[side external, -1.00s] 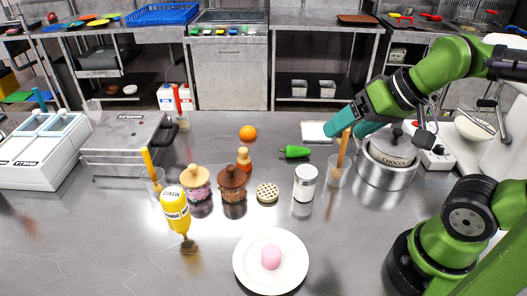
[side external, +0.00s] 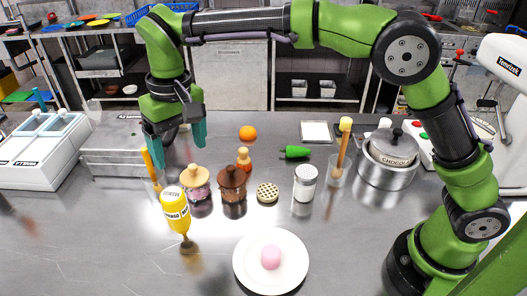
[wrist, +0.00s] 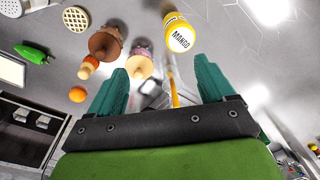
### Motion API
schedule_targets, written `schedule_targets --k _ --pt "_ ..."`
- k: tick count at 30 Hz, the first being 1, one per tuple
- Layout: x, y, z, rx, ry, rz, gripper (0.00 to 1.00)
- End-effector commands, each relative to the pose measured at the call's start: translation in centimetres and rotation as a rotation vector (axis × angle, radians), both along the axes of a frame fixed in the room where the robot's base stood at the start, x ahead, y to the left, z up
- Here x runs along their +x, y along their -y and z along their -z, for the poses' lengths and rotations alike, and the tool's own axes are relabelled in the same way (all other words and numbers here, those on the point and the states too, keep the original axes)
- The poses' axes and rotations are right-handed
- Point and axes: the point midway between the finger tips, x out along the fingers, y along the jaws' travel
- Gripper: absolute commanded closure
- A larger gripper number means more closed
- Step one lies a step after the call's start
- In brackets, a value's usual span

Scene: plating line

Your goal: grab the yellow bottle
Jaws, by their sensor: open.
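The yellow bottle (side external: 174,205) stands nozzle-down on the steel counter at the left front in the side view, with a white label band. In the wrist view the yellow bottle (wrist: 180,36) shows at the top, its label reading MANGO. My gripper (side external: 178,147) is open and empty, pointing down, above and behind the bottle in the side view. Its two teal fingers (wrist: 160,85) are spread in the wrist view, and the bottle lies beyond their tips, apart from them.
A white plate (side external: 245,275) with a pink item is at the front. The counter left of the bottle is clear.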

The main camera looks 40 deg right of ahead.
Motion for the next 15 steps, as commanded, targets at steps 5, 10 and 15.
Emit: schedule_targets --k 5,10,15 --pt "0.9 -3.3 -0.1 -0.039 -0.023 0.048 0.18" --pt "0.7 -3.3 -2.6 -0.029 -0.031 0.117 0.18" --pt "0.2 -3.2 -0.9 -0.036 -0.057 0.127 0.18"
